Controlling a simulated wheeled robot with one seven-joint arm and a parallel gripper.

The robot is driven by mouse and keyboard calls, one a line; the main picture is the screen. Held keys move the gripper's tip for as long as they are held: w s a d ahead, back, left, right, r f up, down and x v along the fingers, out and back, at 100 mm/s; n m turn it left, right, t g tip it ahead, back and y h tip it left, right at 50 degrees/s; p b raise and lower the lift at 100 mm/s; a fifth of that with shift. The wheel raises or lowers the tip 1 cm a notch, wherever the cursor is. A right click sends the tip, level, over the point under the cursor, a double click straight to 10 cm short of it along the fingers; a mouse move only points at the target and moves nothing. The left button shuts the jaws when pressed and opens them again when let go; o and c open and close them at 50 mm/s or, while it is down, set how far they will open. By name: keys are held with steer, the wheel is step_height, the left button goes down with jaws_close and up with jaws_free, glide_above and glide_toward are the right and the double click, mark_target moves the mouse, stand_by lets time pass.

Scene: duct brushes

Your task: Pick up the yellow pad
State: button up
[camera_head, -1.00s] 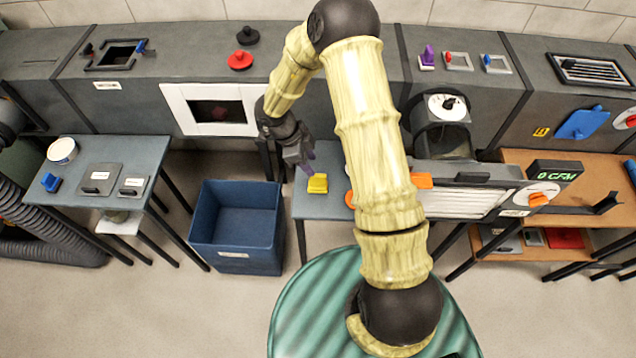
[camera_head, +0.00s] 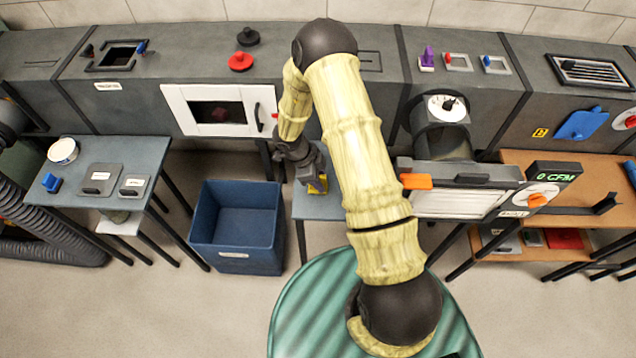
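The yellow pad (camera_head: 322,184) lies on the small blue-grey table (camera_head: 318,207) in the middle, just right of the blue bin. My gripper (camera_head: 314,184) is down at the pad, pointing at the table. Its dark fingers cover much of the pad, and only yellow edges show beside them. I cannot tell whether the fingers are closed on the pad or only around it.
A deep blue bin (camera_head: 236,262) stands on the floor left of the small table. A grey filter unit with an orange tab (camera_head: 416,181) is close on the right. The grey duct (camera_head: 140,100) with a white-framed door (camera_head: 258,108) runs behind.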

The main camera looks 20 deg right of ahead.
mark_target(321, 176)
steer(key=shift+d+f, duration=0.15)
steer(key=shift+f, duration=0.2)
jaws_close()
steer(key=shift+r, duration=0.1)
step_height(321, 176, up, 10)
steer(key=shift+f, duration=0.1)
stand_by(0.5)
stand_by(0.7)
